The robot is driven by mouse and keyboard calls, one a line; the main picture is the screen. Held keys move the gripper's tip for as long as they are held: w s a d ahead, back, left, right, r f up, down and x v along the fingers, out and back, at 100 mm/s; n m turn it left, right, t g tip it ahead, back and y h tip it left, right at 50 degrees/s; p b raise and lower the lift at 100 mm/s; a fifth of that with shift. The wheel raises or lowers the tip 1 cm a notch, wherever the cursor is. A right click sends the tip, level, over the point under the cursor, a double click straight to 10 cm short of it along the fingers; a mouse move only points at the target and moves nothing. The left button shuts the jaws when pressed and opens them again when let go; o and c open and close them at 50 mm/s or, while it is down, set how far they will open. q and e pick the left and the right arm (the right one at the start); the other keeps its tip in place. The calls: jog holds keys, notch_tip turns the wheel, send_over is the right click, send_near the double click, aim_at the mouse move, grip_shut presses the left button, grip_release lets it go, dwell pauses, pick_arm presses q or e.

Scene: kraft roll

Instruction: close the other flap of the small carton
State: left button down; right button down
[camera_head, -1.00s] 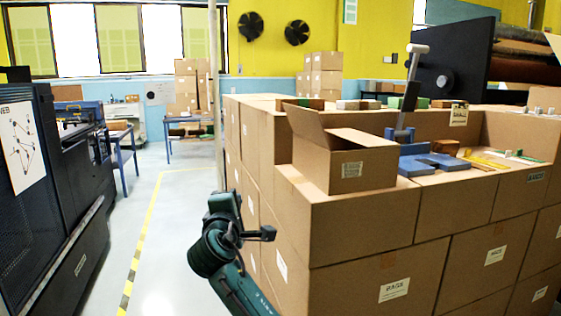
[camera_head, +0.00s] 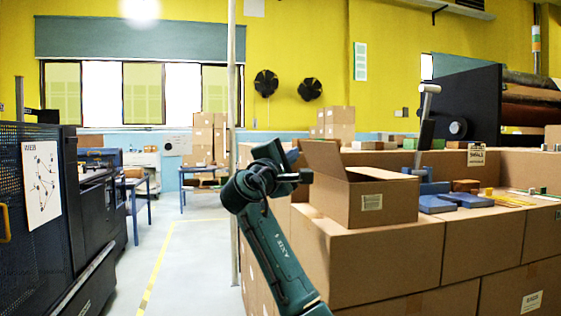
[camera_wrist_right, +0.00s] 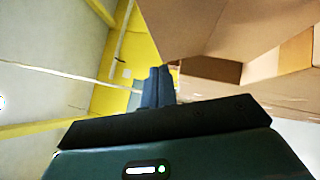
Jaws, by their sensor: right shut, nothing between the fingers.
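The small carton (camera_head: 385,203) sits on top of the stacked big boxes. Its left flap (camera_head: 325,161) stands up, tilted outward to the left; a panel (camera_head: 385,175) lies nearly flat over the right part of its top. My right gripper (camera_head: 305,176) is shut and empty, just left of the carton, near the foot of the raised flap. I cannot tell whether it touches the carton. In the right wrist view, the closed fingers (camera_wrist_right: 158,85) show with large cardboard surfaces (camera_wrist_right: 220,25) above and to their right. My left gripper is not in view.
Blue blocks (camera_head: 465,200) and a grey-handled upright tool (camera_head: 425,120) stand right of the carton on the boxes. A dark machine (camera_head: 40,220) is at the left. The floor (camera_head: 190,270) between machine and stack is clear.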

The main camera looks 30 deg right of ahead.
aim_at(314, 143)
jog(key=d, duration=0.1)
jog(key=d+r, duration=0.1)
jog(key=d, duration=0.1)
jog(key=shift+s+d+r, duration=0.2)
jog(key=shift+s, duration=0.1)
jog(key=shift+d+r, duration=0.1)
jog(key=shift+d, duration=0.2)
pick_arm(q)
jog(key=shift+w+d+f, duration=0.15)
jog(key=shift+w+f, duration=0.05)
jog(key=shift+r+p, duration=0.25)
jog(key=shift+p, duration=0.15)
pick_arm(e)
jog(key=shift+r, duration=0.15)
